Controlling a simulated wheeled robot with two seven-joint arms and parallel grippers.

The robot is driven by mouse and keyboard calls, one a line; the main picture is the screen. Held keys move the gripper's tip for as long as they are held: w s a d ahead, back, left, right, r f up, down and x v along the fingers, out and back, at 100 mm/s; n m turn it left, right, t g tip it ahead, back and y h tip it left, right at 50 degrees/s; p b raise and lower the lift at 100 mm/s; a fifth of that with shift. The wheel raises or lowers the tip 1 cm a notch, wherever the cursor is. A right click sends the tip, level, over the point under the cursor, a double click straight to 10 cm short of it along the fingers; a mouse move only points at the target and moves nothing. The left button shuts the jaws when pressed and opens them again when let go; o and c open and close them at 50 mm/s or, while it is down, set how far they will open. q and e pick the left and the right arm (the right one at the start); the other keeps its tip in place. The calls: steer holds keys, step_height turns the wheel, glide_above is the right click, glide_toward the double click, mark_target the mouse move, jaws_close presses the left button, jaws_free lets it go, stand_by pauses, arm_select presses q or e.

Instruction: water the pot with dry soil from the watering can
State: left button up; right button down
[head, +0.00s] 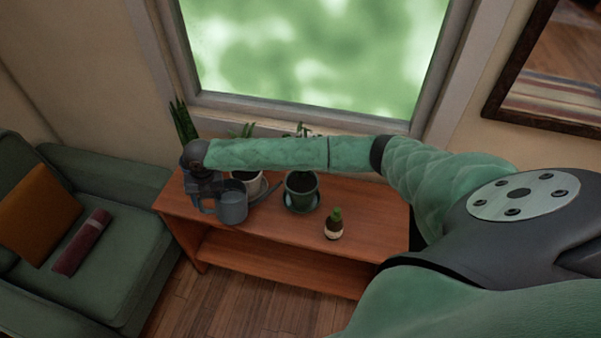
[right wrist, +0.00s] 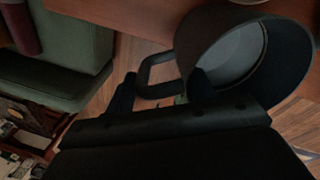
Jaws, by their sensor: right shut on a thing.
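The grey watering can (head: 232,204) is at the left end of the wooden shelf unit. My right gripper (head: 208,194) is shut on its handle, which shows between the fingers in the right wrist view (right wrist: 153,74). The can's spout points right, between a pale pot (head: 246,184) and a dark green pot (head: 301,198) on a saucer. Both pots hold dark soil and a plant; my arm partly hides the plants. I cannot tell which soil is dry. A small two-tone pot (head: 334,231) with a cactus stands at the front. My left gripper is out of view.
The shelf unit's top (head: 375,215) is clear to the right. A tall spiky plant (head: 183,122) stands at its back left. A window (head: 315,50) is behind. A green sofa (head: 125,225) with cushions stands at the left.

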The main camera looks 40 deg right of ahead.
steer(key=shift+a, duration=0.15)
steer(key=shift+w+a+f+h+p, duration=0.15)
steer(key=shift+a+f+h+p, duration=0.15)
steer(key=shift+h+p, duration=0.2)
steer(key=shift+a+g, duration=0.1)
steer(key=shift+g, duration=0.2)
steer(key=shift+r+p, duration=2)
steer(key=shift+r, duration=0.4)
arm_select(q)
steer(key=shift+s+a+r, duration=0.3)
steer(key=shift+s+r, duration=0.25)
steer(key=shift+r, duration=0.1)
